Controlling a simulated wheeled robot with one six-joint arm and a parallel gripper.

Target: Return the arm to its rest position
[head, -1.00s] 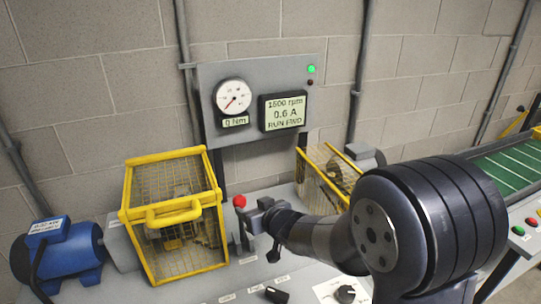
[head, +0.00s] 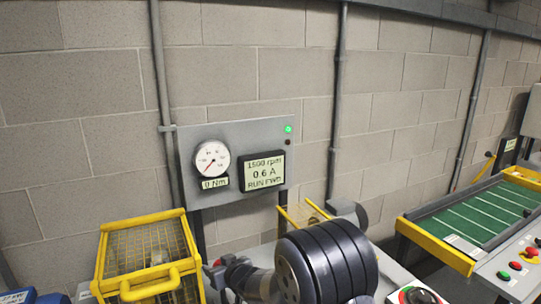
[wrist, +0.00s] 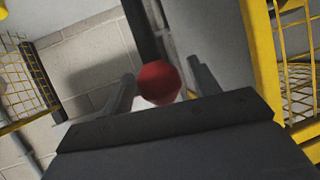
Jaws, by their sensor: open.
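My gripper (head: 226,272) is low in the head view, just right of the left yellow mesh guard (head: 150,248). The wrist view shows my gripper (wrist: 163,82) open, with one finger on each side of a red ball knob (wrist: 160,84). The knob sits on a dark lever. I cannot tell how far it is from the fingers or whether they touch it. My arm fills the lower middle of the head view and hides part of the bench.
A panel holds a round gauge (head: 212,161) at 0 Nm, a display (head: 262,171) reading 1500 rpm, 0.6 A, RUN FWD, and a lit green lamp (head: 288,128). A second yellow guard (head: 298,216) stands behind my arm. A green conveyor (head: 490,215) is at the right.

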